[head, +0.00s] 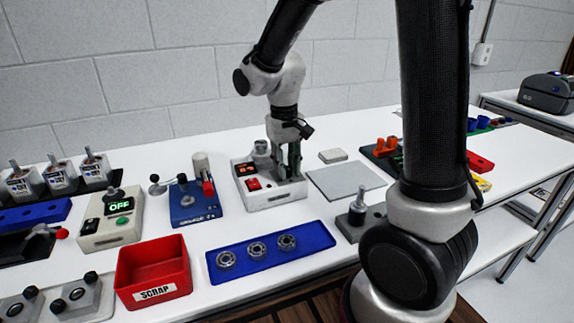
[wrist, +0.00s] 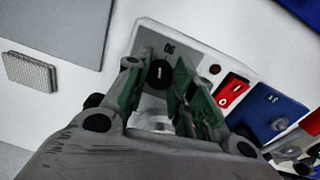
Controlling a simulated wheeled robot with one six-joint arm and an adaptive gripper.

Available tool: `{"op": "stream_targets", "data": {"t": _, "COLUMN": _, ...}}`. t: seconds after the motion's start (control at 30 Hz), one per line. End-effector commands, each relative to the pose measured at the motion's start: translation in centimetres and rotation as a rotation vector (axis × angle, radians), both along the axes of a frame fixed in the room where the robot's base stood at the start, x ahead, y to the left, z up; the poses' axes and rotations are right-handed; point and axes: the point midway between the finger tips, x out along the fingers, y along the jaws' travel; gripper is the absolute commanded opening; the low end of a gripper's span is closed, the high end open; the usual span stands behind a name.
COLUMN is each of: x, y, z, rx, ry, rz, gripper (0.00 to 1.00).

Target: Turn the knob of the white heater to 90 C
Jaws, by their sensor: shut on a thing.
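The line runs roughly up the picture, and an upside-down 90 mark (wrist: 170,48) is printed just beyond.
A blue device (head: 193,207) stands left of the heater, and a grey plate (head: 345,180) lies to its right. A blue tray (head: 270,263) with bearings and a red SCRAP bin (head: 153,270) are in front. A grey block with an upright post (head: 357,215) is at front right.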

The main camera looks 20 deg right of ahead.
Motion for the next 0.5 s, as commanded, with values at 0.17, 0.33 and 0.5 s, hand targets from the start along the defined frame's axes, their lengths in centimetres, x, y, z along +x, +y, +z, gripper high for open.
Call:
{"op": "stream_targets", "data": {"t": 0.17, "x": 0.05, "y": 0.03, "z": 0.02, "rx": 0.000, "ry": -0.001, "rz": -0.125, "gripper": 0.01}}
{"op": "stream_targets", "data": {"t": 0.33, "x": 0.07, "y": 0.05, "z": 0.04, "rx": 0.001, "ry": -0.001, "rz": -0.213, "gripper": 0.01}}
{"op": "stream_targets", "data": {"t": 0.5, "x": 0.07, "y": 0.06, "z": 0.04, "rx": 0.001, "ry": -0.001, "rz": -0.265, "gripper": 0.01}}
